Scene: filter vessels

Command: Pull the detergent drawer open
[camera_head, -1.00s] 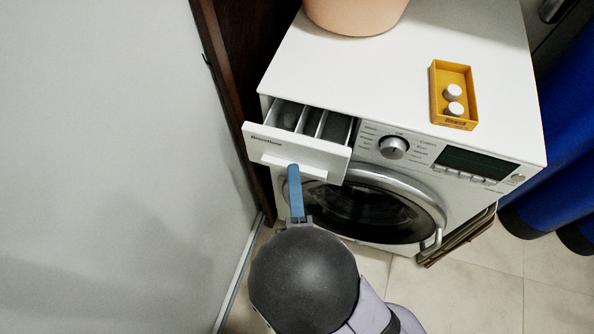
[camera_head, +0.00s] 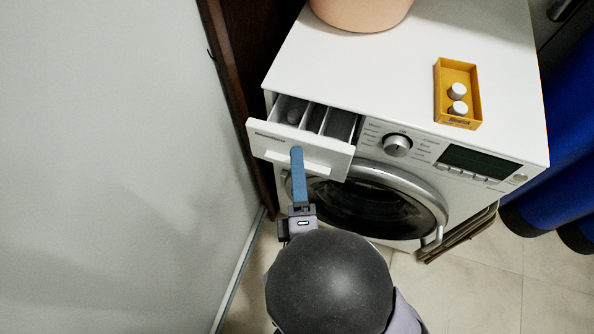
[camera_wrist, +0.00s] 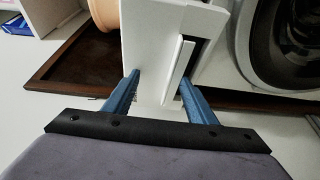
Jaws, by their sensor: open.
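The white detergent drawer (camera_head: 270,142) is pulled out from the upper left of the washing machine (camera_head: 400,75), with its inner compartments visible from above. Its front carries a raised handle lip (camera_head: 315,167). My gripper (camera_head: 297,152) is at the drawer front with its blue fingers over the handle area. In the wrist view my gripper (camera_wrist: 160,90) is open, one finger on each side of the drawer front (camera_wrist: 153,85). The right finger is close to the handle (camera_wrist: 178,70); I cannot tell whether it touches.
A yellow box (camera_head: 441,95) with two white-capped items stands on the machine top. A peach-coloured container (camera_head: 360,12) is at the back. The round door (camera_head: 375,205) is below the panel. A grey wall (camera_head: 110,150) is on the left; blue fabric (camera_head: 560,170) hangs on the right.

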